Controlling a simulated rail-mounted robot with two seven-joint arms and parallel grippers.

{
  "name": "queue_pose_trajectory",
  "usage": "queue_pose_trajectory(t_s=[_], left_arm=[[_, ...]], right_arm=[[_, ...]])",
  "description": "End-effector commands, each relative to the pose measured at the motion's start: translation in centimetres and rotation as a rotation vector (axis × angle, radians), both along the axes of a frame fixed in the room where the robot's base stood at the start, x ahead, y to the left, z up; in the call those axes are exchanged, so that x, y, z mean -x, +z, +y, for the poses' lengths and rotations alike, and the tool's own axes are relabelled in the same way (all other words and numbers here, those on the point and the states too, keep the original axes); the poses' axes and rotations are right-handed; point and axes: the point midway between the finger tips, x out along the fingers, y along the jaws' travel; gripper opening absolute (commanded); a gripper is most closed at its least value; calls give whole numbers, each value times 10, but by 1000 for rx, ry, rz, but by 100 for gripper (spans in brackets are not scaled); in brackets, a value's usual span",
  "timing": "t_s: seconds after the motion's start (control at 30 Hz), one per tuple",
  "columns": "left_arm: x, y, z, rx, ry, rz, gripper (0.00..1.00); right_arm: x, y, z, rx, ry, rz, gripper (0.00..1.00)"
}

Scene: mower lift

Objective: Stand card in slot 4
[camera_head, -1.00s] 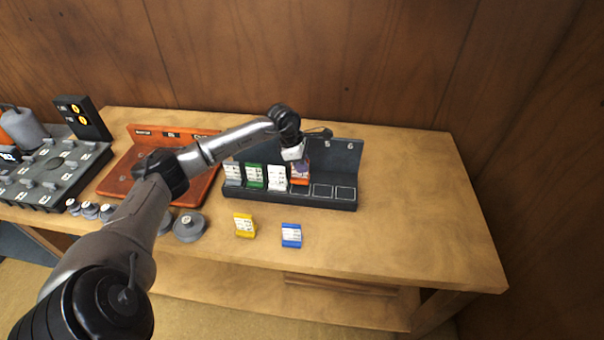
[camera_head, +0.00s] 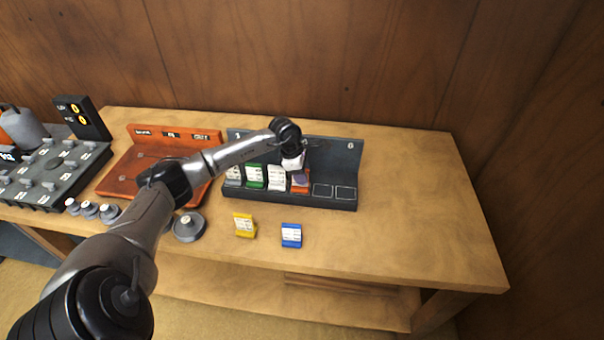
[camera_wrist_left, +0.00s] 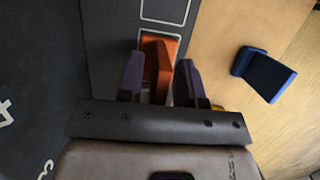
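The orange card (camera_head: 300,182) stands in the fourth position from the left on the dark slotted rack (camera_head: 340,203). In the left wrist view the orange card (camera_wrist_left: 160,68) stands between my left gripper's two purple fingers (camera_wrist_left: 160,82). Narrow gaps show beside its near end, so the fingers look open around it. In the head view my left gripper (camera_head: 297,172) is low over the card and partly hides it. The rack's two rightmost slots are empty. My right gripper is not in view.
A grey, a green (camera_head: 254,176) and a white card (camera_head: 277,178) stand left of the orange one. A yellow card (camera_head: 244,225) and a blue card (camera_head: 291,235) are on the table in front. An orange-brown stand (camera_head: 120,186) is at left. The table's right side is clear.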

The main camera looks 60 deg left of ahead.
Motion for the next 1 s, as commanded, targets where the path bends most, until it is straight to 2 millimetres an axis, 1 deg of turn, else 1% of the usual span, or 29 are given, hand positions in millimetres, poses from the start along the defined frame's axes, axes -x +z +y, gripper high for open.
queue_pose_trajectory(t_s=[0.23, 0.37, 0.47, 0.8, 1.0], left_arm=[[0, 0, 0, 0, 0, 0, 37], [0, 6, 1, -1, 0, -1, 37], [3, 18, 3, -2, 0, -2, 37], [18, 78, 15, -3, 0, -1, 37], [24, 104, 20, -1, 1, -1, 37]], right_arm=[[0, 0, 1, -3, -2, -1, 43], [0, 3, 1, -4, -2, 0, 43], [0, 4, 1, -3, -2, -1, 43], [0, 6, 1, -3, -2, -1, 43], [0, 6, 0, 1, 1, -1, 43]])
